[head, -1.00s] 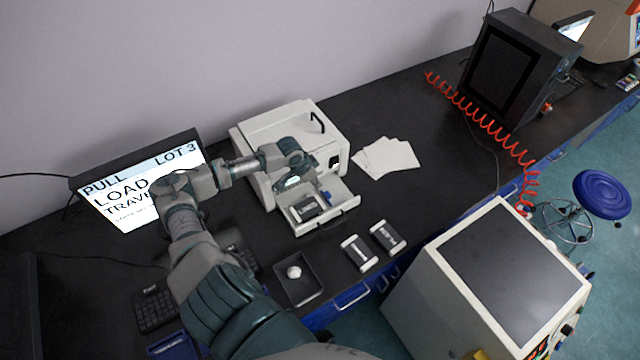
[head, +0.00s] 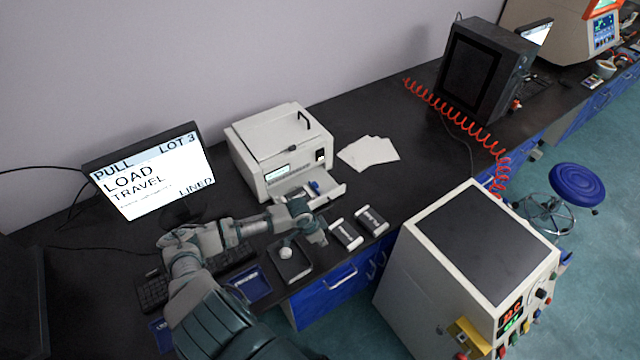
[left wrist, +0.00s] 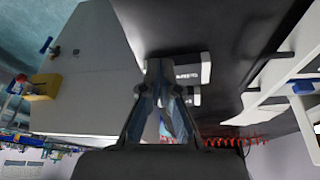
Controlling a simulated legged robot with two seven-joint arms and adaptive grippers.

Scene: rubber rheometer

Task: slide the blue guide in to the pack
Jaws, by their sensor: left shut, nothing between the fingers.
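The blue guide (head: 314,186) sits on the pulled-out tray (head: 333,189) of the white printer (head: 275,145). It also shows at the right edge of the left wrist view (left wrist: 303,87). My left gripper (head: 320,238) is shut and empty, in front of the tray and apart from the guide. In the left wrist view its fingertips (left wrist: 160,68) are together. My left wrist hides the near part of the tray, so I cannot tell what lies there. Two dark packs with white ends, a near one (head: 345,235) and a far one (head: 371,221), lie on the bench right of my gripper.
A black dish (head: 305,270) holding a white round thing stands below my left wrist. A monitor (head: 150,170) and keyboard (head: 152,292) are at left. White sheets (head: 368,152) lie right of the printer. A large white machine (head: 425,270) stands in front at right.

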